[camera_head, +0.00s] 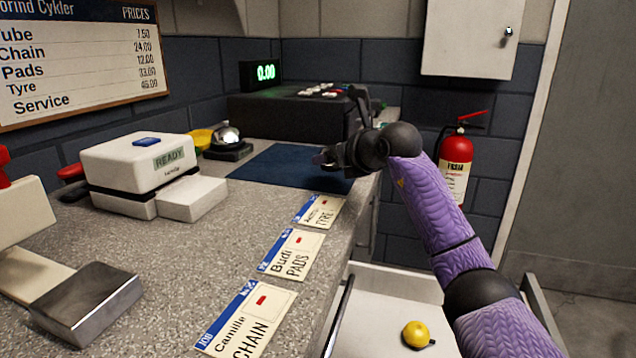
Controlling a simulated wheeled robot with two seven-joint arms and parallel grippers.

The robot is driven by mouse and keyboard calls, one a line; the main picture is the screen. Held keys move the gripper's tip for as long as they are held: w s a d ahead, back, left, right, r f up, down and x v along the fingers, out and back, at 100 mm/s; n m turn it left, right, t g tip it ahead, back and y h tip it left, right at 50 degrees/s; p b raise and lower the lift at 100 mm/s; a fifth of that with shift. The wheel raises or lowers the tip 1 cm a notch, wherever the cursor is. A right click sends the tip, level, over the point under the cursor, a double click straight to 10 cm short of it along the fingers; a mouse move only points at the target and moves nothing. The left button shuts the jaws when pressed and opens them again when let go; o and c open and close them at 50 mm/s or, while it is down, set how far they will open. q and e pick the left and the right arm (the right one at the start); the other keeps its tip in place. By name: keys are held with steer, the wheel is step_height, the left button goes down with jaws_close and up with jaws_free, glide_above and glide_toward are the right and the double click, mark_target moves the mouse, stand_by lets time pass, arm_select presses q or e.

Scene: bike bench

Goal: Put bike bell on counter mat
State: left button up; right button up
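A round yellow object with a small dark lever, which looks like the bike bell (416,334), lies on a white tray-like surface below the counter edge, left of my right forearm. The dark blue counter mat (262,167) lies flat on the far part of the grey counter; its right end is partly hidden by my gripper. My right gripper (341,128) is over the mat's right end, fingers spread apart, with nothing seen between them. A silver dome bell on a black base (229,138) stands just left of the mat. My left gripper is not in view.
A white scale-like box reading READY (142,166) stands on the left. A dark register (290,115) is behind the mat. Several job cards (291,252) line the counter's right edge. A fire extinguisher (456,165) hangs right.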

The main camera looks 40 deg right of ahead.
step_height(320, 180, down, 4)
steer(key=shift+r+b, duration=0.15)
steer(key=shift+b, duration=0.7)
steer(key=shift+r, duration=0.25)
steer(key=o, duration=1.1)
steer(key=shift+f, duration=0.1)
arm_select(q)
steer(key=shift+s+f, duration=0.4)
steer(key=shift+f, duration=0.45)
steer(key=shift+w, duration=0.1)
arm_select(e)
steer(key=shift+s+a+r+p, duration=0.1)
steer(key=shift+s+r+p, duration=0.15)
steer(key=shift+p, duration=0.05)
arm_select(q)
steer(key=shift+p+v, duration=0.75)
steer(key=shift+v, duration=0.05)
arm_select(e)
steer(key=v, duration=1.1)
steer(key=shift+s, duration=0.3)
